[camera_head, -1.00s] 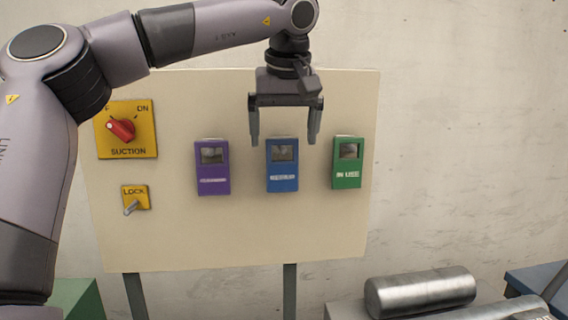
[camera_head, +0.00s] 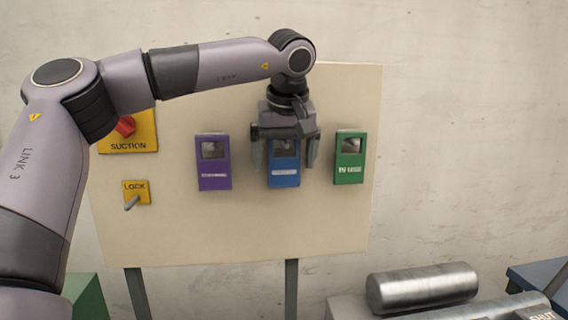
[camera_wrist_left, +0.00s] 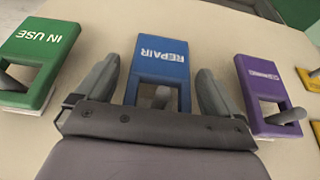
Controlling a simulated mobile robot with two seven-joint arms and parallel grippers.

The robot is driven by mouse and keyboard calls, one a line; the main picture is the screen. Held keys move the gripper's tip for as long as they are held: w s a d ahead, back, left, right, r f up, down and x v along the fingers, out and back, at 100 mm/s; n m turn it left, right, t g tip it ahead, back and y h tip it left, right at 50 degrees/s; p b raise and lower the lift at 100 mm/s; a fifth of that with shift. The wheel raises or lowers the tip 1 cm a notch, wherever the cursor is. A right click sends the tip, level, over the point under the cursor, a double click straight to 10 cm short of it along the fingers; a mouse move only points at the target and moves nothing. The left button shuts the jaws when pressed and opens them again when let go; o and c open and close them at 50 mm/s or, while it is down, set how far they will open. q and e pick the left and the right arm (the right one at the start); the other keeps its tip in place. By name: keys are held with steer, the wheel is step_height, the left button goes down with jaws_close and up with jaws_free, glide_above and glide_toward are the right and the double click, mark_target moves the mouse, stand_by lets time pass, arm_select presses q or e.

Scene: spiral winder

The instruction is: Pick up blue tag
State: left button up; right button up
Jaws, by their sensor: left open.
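The blue tag (camera_head: 284,178) hangs on the cream board between the purple and green tags. In the left wrist view the blue tag (camera_wrist_left: 162,60) reads REPAIR upside down, and a grey peg shows through its window. My left gripper (camera_head: 285,168) is open, with one finger on each side of the blue tag. In the left wrist view the fingers of my left gripper (camera_wrist_left: 158,85) stand apart from the tag's edges, with a gap on both sides. The gripper's body covers the tag's top in the head view. My right gripper is not in view.
The purple tag (camera_head: 214,172) and the green IN USE tag (camera_head: 349,163) hang close on either side. The cream board (camera_head: 230,235) also carries a yellow LOCK switch (camera_head: 136,194) and a SUCTION knob (camera_head: 125,126). A metal roller (camera_head: 422,288) lies below right.

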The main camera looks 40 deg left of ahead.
arm_select(q)
steer(key=c, duration=1.1)
steer(key=shift+o, duration=0.2)
steer(key=shift+r, duration=0.45)
steer(key=s+d+b, duration=0.4)
steer(key=s+d, duration=0.7)
steer(key=d, duration=0.3)
steer(key=shift+r, duration=0.3)
